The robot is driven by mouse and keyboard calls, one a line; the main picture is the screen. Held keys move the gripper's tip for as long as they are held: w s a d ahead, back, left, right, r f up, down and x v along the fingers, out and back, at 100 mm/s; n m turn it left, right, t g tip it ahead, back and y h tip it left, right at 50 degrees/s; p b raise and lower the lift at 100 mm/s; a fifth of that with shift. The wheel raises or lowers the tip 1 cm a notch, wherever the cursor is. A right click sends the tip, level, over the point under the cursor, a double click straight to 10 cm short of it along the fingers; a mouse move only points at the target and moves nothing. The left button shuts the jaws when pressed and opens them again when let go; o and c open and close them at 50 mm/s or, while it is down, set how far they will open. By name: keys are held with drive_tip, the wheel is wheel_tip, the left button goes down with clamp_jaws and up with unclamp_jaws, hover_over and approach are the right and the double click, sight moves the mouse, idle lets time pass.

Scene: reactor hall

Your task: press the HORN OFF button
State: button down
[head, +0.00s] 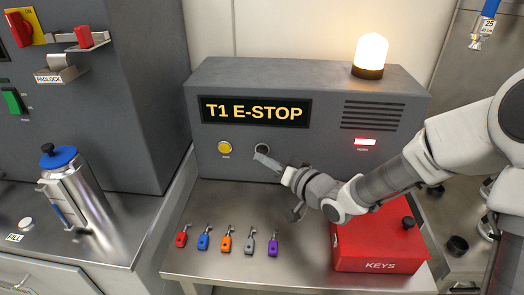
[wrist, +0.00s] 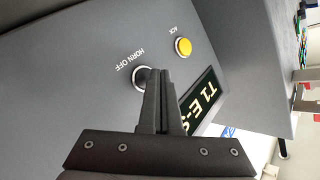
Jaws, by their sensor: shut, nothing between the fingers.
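The HORN OFF button (head: 262,147) is a round button with a pale ring on the front of the grey T1 E-STOP box (head: 330,90). In the wrist view the HORN OFF button (wrist: 139,77) shows below its label, partly hidden by my fingertips. My gripper (head: 260,156) is shut and empty, with its tips at the button in the head view. In the wrist view my gripper (wrist: 157,73) overlaps the button's right part. I cannot tell whether the tips touch it. The yellow ACK button (head: 224,148) is left of it and also shows in the wrist view (wrist: 183,47).
A lit lamp (head: 371,54) stands on the box. A red light (head: 365,142) glows on its front right. A red KEYS box (head: 380,245) stands under my arm. A metal flask (head: 75,195) stands at left.

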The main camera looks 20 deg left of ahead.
idle(0.3)
drive_tip(key=shift+w+a, duration=0.1)
drive_tip(key=shift+w, duration=0.3)
drive_tip(key=shift+w+a, duration=0.1)
drive_tip(key=shift+w, duration=0.3)
idle(0.7)
drive_tip(key=shift+s, duration=0.15)
drive_tip(key=shift+s+d, duration=0.25)
drive_tip(key=shift+s, duration=0.35)
drive_tip(key=s, duration=0.1)
drive_tip(key=s+d, duration=0.1)
drive_tip(key=s, duration=0.2)
drive_tip(key=shift+s+d, duration=0.25)
drive_tip(key=shift+s, duration=0.15)
idle(0.6)
